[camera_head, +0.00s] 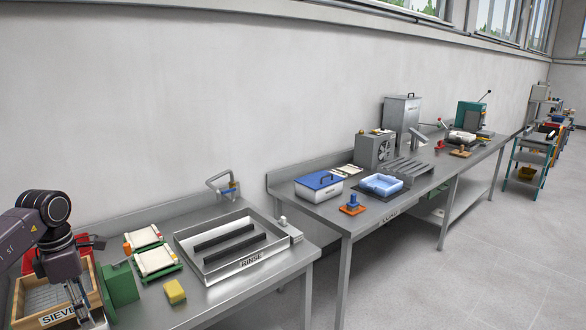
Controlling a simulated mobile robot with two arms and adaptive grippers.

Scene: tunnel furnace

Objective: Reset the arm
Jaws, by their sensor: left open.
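My left arm comes in at the lower left, and its gripper (92,314) points down in front of the wooden sieve box (97,284). The fingertips lie near the bottom edge of the picture and show only in part. The gripper is open, and I see nothing between its fingers. My arm hides part of the sieve box and of a red item (84,242) behind it. My right gripper is not in view.
A green block (121,284), a yellow sponge (174,291) and green-framed trays (155,260) stand right of the gripper. The metal rinse tray (258,258) lies further right. A gap separates this bench from the long bench (330,212) holding a blue-lidded box (319,186).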

